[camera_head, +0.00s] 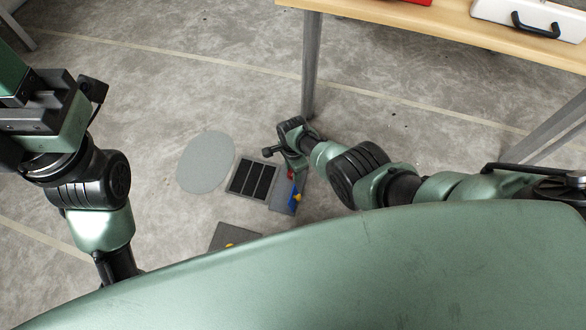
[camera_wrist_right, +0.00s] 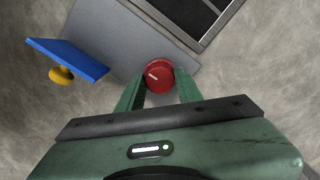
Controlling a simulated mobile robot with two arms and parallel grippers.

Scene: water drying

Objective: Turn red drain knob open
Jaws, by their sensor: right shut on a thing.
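The round red drain knob (camera_wrist_right: 158,76) shows in the right wrist view with a short white mark on its face. It sits at the edge of a grey plate (camera_wrist_right: 115,45). My right gripper (camera_wrist_right: 159,84) has its two green fingers on either side of the knob, shut on it. In the head view the right gripper (camera_head: 292,171) is low over the floor, and the red knob (camera_head: 291,176) is a small red patch beneath it. My left gripper (camera_head: 35,100) is partly in view at the left, far from the knob; its fingers cannot be made out.
A blue plate (camera_wrist_right: 68,58) with a yellow knob (camera_wrist_right: 61,76) is beside the red knob. A dark slatted panel (camera_head: 252,177) adjoins the grey plate. A round grey disc (camera_head: 205,162) lies left. A table leg (camera_head: 310,65) stands behind my right gripper, under the wooden table (camera_head: 450,18).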

